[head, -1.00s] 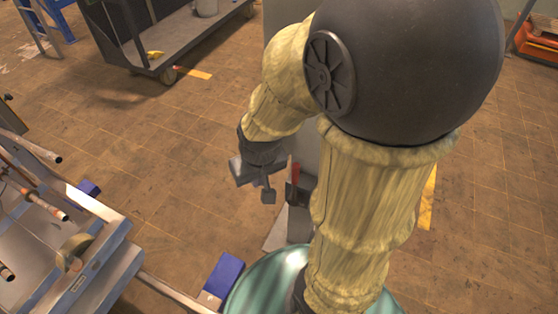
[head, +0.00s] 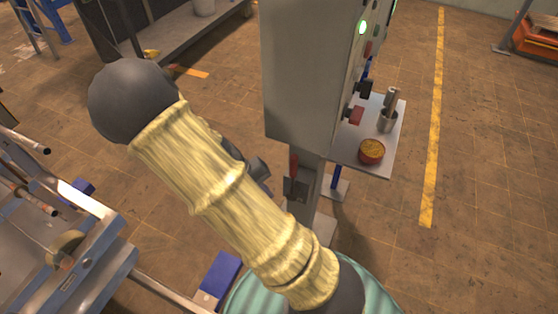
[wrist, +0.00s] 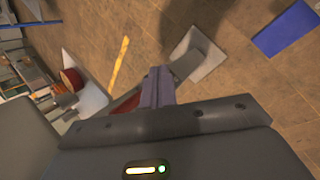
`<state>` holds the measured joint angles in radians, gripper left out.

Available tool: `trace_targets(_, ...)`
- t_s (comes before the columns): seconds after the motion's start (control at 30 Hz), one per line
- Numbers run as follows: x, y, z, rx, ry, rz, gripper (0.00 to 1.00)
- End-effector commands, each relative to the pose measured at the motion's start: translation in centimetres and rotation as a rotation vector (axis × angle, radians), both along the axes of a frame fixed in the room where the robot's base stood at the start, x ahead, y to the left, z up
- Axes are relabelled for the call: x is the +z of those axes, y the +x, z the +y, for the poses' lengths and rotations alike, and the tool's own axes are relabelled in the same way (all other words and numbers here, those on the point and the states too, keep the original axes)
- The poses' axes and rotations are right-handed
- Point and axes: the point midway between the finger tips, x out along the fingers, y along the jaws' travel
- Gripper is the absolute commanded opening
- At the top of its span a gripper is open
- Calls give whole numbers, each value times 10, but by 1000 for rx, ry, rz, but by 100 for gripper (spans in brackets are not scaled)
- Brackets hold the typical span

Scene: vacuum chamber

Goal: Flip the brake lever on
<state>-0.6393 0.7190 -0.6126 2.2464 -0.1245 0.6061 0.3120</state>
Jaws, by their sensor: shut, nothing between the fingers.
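The brake lever (head: 293,166) is a small red handle on a dark bracket on the grey post below the control cabinet. It points upward in the head view. In the wrist view a red piece that looks like the lever (wrist: 124,107) shows just left of my fingers, partly hidden by the gripper body. My gripper (wrist: 158,76) is shut and empty, its fingers close together. In the head view my arm hides most of the gripper, and only a dark part shows left of the lever. I cannot tell whether the fingers touch the lever.
The grey control cabinet (head: 305,70) stands above the lever. A cart with rods (head: 75,260) stands at the left. Floor to the right is clear.

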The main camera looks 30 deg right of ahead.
Motion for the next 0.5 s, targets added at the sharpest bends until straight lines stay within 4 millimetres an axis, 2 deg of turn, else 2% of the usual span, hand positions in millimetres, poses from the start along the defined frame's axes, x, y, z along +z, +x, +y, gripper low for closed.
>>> trace_targets(0.03, -11, 5, -3, 13, -72, 13, 0)
trace_targets(0.07, -14, 7, -5, 16, -114, 17, 0)
trace_targets(0.23, -19, 30, -13, 53, -362, 1, 0)
trace_targets(0.37, -12, 52, -9, 100, -563, -54, 0)
trace_targets(0.5, 5, 77, 9, 162, -768, -153, 0)
